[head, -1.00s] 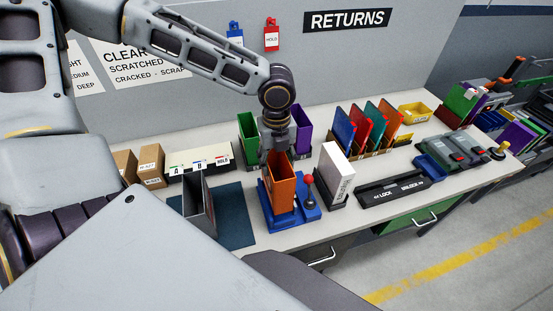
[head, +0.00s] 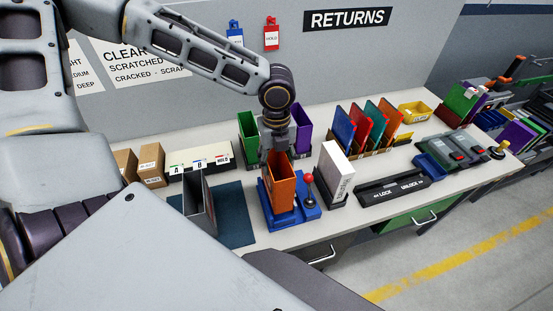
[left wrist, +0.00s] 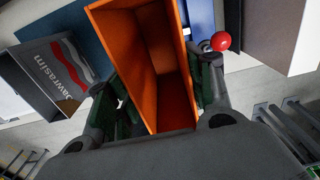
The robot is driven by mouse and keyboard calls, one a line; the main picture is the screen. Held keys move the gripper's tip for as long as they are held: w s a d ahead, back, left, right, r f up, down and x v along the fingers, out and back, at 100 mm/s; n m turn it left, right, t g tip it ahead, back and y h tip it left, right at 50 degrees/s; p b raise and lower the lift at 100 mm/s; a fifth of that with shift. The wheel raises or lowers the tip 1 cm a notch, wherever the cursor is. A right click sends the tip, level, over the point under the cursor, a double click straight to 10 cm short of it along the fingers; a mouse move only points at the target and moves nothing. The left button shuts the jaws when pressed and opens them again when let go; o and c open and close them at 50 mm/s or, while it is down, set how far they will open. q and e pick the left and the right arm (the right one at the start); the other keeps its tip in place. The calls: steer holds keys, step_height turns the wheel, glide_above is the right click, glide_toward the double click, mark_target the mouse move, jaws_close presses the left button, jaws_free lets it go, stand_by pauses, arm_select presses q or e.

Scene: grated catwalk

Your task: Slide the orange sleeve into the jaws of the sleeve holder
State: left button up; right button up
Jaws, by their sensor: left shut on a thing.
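The orange sleeve (head: 281,188) stands upright, open end up, over the blue sleeve holder (head: 306,211) near the front of the bench. In the head view it appears within the holder's base; how deep it sits between the jaws is hidden. The holder has a lever with a red knob (head: 309,178) on its right side. My left gripper (head: 276,155) comes down from above and is shut on the sleeve. The left wrist view shows the orange sleeve (left wrist: 150,60) between my two finger pads, with the red knob (left wrist: 221,41) to the right. My right gripper is not in view.
A grey sleeve (head: 199,205) stands on a dark blue mat (head: 236,215) to the left. A white box (head: 336,172) stands close on the right, beside a black lock bar (head: 395,188). Green (head: 248,135) and purple (head: 304,130) sleeves stand behind my gripper.

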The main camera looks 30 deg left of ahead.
arm_select(q)
steer(key=shift+f, duration=0.55)
steer(key=shift+f+b, duration=0.9)
steer(key=shift+f, duration=0.4)
steer(key=shift+f+b, duration=0.85)
steer(key=shift+f, duration=0.8)
steer(key=o, duration=1)
steer(key=o, duration=0.4)
steer(key=shift+r, duration=0.2)
